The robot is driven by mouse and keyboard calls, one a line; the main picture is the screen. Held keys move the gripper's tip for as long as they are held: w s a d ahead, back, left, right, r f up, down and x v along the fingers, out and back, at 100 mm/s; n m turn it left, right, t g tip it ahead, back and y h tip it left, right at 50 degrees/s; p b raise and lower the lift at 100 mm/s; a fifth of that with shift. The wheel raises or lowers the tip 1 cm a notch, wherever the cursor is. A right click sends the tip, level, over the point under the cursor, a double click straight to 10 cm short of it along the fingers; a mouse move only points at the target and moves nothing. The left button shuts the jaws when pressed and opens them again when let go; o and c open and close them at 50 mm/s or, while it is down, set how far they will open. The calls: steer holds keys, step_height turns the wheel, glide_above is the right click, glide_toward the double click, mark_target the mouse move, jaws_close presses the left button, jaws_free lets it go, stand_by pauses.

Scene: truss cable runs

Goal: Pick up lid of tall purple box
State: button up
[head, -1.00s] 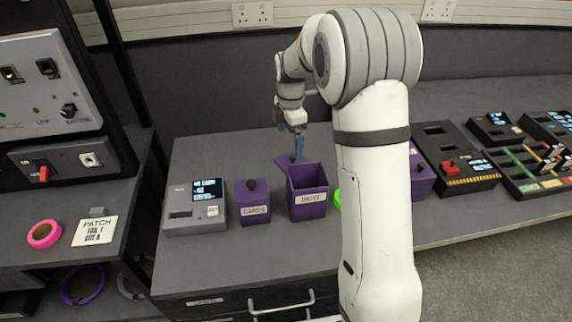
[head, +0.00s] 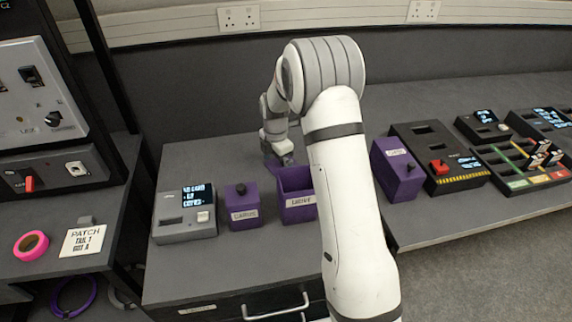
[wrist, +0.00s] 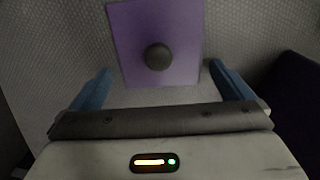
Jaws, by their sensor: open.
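The lid (wrist: 130,35) is a flat purple plate with a round dark knob (wrist: 158,57); it fills the upper middle of the wrist view, knob toward the camera. My gripper (wrist: 161,70) is open, with a blue finger on each side of the knob and apart from it. An open-topped purple box (head: 297,213) with a white label stands on the bench in the head view. My wrist is just behind it, and the lid is mostly hidden there. A dark purple wall (wrist: 300,105) shows at the wrist view's right edge.
A lidded purple box (head: 242,212) and a grey device with a screen (head: 185,228) stand left of the open box. Another lidded purple box (head: 398,170) and a black panel with a red switch (head: 439,150) are to the right. The bench behind the boxes is clear.

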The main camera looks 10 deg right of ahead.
steer(key=shift+c, duration=0.2)
steer(key=c, duration=0.9)
steer(key=shift+r, duration=0.15)
step_height(320, 180, up, 11)
steer(key=s+p, duration=0.1)
steer(key=s+r+n+p, duration=0.1)
steer(key=s+r+p, duration=0.4)
steer(key=s, duration=0.3)
steer(key=s+r+n+p, duration=0.1)
steer(key=s+r+p, duration=0.35)
steer(key=s, duration=0.45)
steer(key=shift+s+d+f+b, duration=0.1)
steer(key=shift+f+b, duration=1.05)
steer(key=shift+f, duration=0.6)
steer(key=shift+s+f+b, duration=0.1)
steer(key=shift+f+b, duration=1.05)
steer(key=shift+f, duration=0.55)
